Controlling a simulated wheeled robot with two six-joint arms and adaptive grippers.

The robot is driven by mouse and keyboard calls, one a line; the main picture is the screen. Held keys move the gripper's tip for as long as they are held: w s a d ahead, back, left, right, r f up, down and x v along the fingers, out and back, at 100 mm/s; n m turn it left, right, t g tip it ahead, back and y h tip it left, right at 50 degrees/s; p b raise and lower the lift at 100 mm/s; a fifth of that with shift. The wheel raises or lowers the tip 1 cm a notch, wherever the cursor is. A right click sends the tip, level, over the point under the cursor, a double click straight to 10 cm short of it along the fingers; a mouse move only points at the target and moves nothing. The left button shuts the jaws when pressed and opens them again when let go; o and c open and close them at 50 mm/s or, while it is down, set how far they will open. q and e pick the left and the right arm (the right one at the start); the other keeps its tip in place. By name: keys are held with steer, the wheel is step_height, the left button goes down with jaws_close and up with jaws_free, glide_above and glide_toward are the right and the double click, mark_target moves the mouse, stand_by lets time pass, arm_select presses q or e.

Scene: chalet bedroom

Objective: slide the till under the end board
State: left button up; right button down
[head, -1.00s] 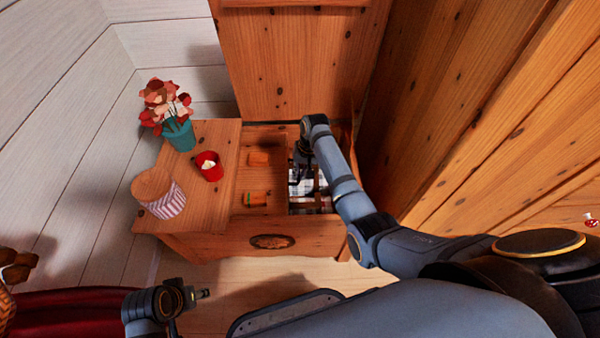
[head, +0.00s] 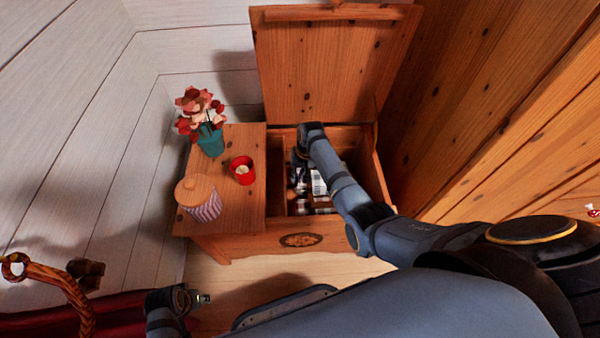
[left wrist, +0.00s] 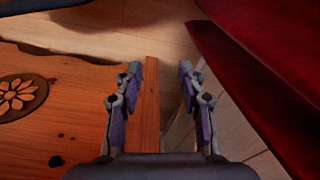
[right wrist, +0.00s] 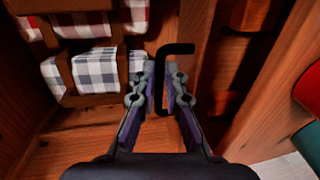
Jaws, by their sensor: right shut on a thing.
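The chest (head: 225,248) stands open, and the end board (head: 228,205) covers its left part. The till (right wrist: 205,75) shows in the right wrist view as a wooden edge and slats beside the board. In the head view most of it is hidden, seemingly beneath the board. My right gripper (right wrist: 165,85) is shut on a black bent handle (right wrist: 178,48) at the till's side. In the head view this gripper (head: 299,165) is down inside the chest, partly hidden by its arm. My left gripper (left wrist: 158,72) is open and empty, outside the chest's front.
On the end board stand a flower pot (head: 210,142), a red cup (head: 243,172) and a striped lidded jar (head: 200,200). Checked cloths (right wrist: 95,70) lie in a rack in the chest. The raised lid (head: 335,65) is behind; a wood wall (head: 450,100) is close right.

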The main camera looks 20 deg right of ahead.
steer(key=a, duration=0.2)
steer(key=w+a, duration=0.1)
steer(key=a, duration=0.1)
steer(key=w+a, duration=0.1)
steer(key=a, duration=0.2)
steer(key=shift+a, duration=0.1)
steer(key=c, duration=1.4)
jaws_free()
steer(key=shift+w+a, duration=0.1)
